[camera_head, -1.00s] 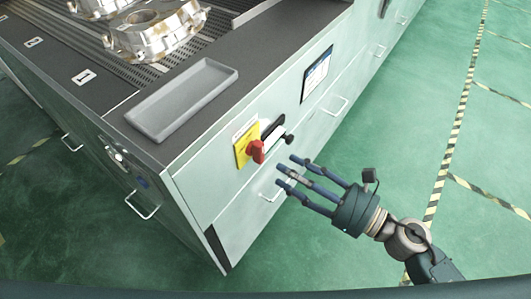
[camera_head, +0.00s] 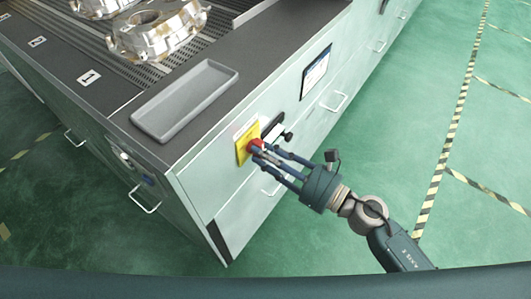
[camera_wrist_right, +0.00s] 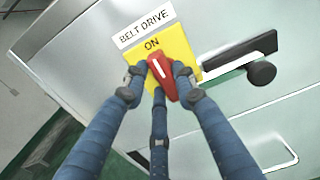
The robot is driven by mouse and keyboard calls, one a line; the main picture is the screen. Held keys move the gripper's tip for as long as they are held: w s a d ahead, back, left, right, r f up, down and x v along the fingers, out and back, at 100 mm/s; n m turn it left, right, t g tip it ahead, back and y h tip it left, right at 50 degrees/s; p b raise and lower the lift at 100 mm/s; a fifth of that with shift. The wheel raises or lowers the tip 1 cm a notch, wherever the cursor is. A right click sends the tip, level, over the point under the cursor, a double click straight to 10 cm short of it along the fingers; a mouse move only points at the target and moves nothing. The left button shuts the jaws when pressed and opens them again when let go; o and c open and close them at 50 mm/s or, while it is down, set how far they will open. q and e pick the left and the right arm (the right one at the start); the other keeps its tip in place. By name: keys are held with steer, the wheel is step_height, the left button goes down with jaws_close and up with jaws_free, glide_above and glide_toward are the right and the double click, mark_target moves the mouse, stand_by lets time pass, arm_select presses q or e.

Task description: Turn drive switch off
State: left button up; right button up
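The drive switch is a red knob (camera_wrist_right: 163,72) on a yellow plate (camera_wrist_right: 176,43) marked ON, under a white BELT DRIVE label (camera_wrist_right: 142,28). In the head view the red knob (camera_head: 255,145) sits on the cabinet's front face, partly behind my fingers. In the right wrist view its white mark points up toward ON, tilted a little left. My right gripper (camera_wrist_right: 160,88) has its fingers around the knob, one on each side and one below. Whether they press on it I cannot tell. My left gripper is in neither view.
A black handle (camera_wrist_right: 240,52) with a round black knob sticks out just right of the switch. A drawer handle (camera_head: 271,187) is below. A grey tray (camera_head: 186,99) and metal castings (camera_head: 158,30) lie on the cabinet top. The green floor at right is clear.

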jaws_close()
steer(key=shift+m, duration=0.3)
steer(key=m+p, duration=0.1)
steer(key=m, duration=0.3)
steer(key=m+p, duration=0.2)
steer(key=m, duration=0.2)
steer(key=m+p, duration=0.1)
steer(key=m, duration=0.3)
steer(key=shift+w+d+r+m, duration=0.15)
steer(key=shift+w+d+m, duration=0.15)
steer(key=shift+w+m, duration=0.1)
steer(key=shift+w+d+f+m+p, duration=0.1)
steer(key=shift+m+p, duration=0.35)
steer(key=shift+m, duration=0.65)
steer(key=shift+w+f+m+p, duration=0.1)
steer(key=shift+m+p, duration=0.35)
steer(key=shift+m, duration=0.65)
steer(key=shift+s, duration=0.1)
